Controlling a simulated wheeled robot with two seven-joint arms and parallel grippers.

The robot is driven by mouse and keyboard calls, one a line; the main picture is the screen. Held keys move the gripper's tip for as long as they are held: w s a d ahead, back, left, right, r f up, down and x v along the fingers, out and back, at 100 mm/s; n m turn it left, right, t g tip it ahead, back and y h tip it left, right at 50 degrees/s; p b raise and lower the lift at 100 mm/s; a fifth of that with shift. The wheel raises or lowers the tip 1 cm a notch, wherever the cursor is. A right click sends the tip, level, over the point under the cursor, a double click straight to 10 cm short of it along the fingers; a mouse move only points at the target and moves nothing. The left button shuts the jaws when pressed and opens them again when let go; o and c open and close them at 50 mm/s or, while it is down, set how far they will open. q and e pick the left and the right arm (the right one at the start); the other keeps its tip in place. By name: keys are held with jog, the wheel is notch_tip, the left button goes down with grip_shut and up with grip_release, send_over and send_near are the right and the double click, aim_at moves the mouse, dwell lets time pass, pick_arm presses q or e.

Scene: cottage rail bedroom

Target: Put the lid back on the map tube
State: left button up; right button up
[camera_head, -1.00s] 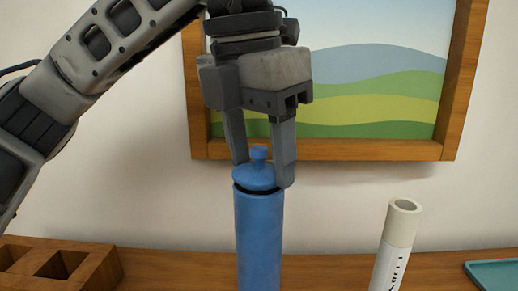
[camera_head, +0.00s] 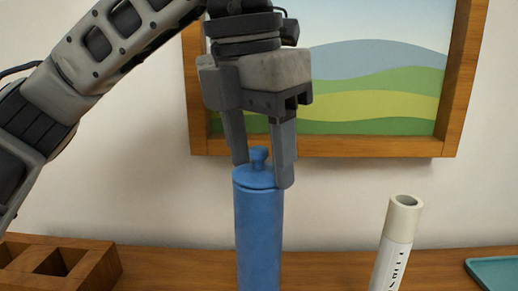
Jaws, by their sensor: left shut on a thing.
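The blue map tube (camera_head: 258,235) stands upright on the wooden surface, its lower end cut off by the picture's bottom edge. The blue lid (camera_head: 254,178), with a small knob on top, sits on the tube's mouth with no dark gap visible between them. My left gripper (camera_head: 261,172) points down from above and is shut on the lid, one finger on each side. The right finger covers part of the lid's edge. My right gripper is not in view.
A cream-topped white tube (camera_head: 398,245) with dark lettering stands slightly tilted to the right. A wooden holder (camera_head: 103,268) with square openings is at left, a teal tray (camera_head: 497,272) at far right. A framed landscape picture (camera_head: 300,147) hangs behind.

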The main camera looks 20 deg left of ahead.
pick_arm(q)
jog(key=shift+f, duration=0.15)
dwell(0.5)
jog(key=o, duration=1)
jog(key=shift+o, duration=0.2)
jog(key=shift+r, duration=0.25)
notch_tip(320, 180, up, 15)
jog(key=s+a+p, duration=0.1)
jog(key=s+p, duration=0.1)
jog(key=p, duration=0.2)
jog(key=shift+r, duration=0.2)
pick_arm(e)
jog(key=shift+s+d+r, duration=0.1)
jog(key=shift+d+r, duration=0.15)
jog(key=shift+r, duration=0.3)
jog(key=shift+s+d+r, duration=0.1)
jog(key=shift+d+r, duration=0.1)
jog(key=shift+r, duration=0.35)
